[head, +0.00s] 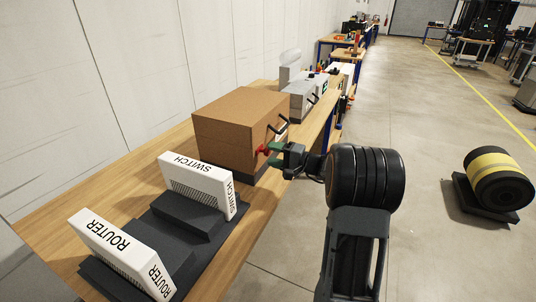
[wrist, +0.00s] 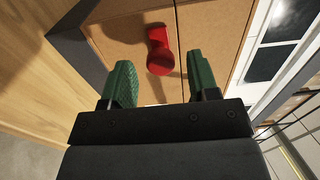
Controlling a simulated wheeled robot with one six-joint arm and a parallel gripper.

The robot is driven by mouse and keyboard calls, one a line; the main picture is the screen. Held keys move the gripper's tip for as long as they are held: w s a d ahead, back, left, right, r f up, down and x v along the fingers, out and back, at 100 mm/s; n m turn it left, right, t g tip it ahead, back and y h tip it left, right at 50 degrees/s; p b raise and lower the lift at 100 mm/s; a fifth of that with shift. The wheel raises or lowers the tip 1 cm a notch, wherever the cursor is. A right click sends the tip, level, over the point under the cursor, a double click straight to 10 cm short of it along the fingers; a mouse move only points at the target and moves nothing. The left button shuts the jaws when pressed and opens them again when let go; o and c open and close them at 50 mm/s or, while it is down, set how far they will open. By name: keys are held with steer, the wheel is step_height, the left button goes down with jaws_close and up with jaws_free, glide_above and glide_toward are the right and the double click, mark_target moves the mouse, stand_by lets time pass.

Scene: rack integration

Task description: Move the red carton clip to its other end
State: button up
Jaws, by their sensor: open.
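The red carton clip (wrist: 160,50) sits on the side face of the brown cardboard carton (head: 236,118). In the head view the clip (head: 263,149) shows low on the carton's right-hand face, just left of my gripper (head: 273,155). In the wrist view my gripper (wrist: 164,88) has its two green fingers spread apart, with the clip ahead of the gap between them. The fingers are apart from the clip, and nothing is held. The carton also shows in the wrist view (wrist: 218,35), with a seam running along its face.
The carton stands on a dark base on a wooden bench (head: 150,180). A white switch box (head: 198,181) and a white router box (head: 118,255) stand in dark holders in front. Black hooks (head: 280,122) stick out near the carton's right face.

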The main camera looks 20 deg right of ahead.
steer(key=b+v, duration=0.1)
steer(key=v, duration=1)
steer(key=s+a+f+g+h+p, duration=0.2)
steer(key=s+a+f+g+h, duration=0.4)
steer(key=s+a+f+g, duration=0.35)
steer(key=s+a+r+n+h+p, duration=0.4)
steer(key=s+a+r+n+h, duration=0.2)
steer(key=s+a+r+n, duration=0.2)
step_height(320, 180, up, 2)
steer(key=shift+a+r+n+p, duration=0.3)
steer(key=shift+a+n, duration=0.3)
steer(key=shift+n, duration=0.2)
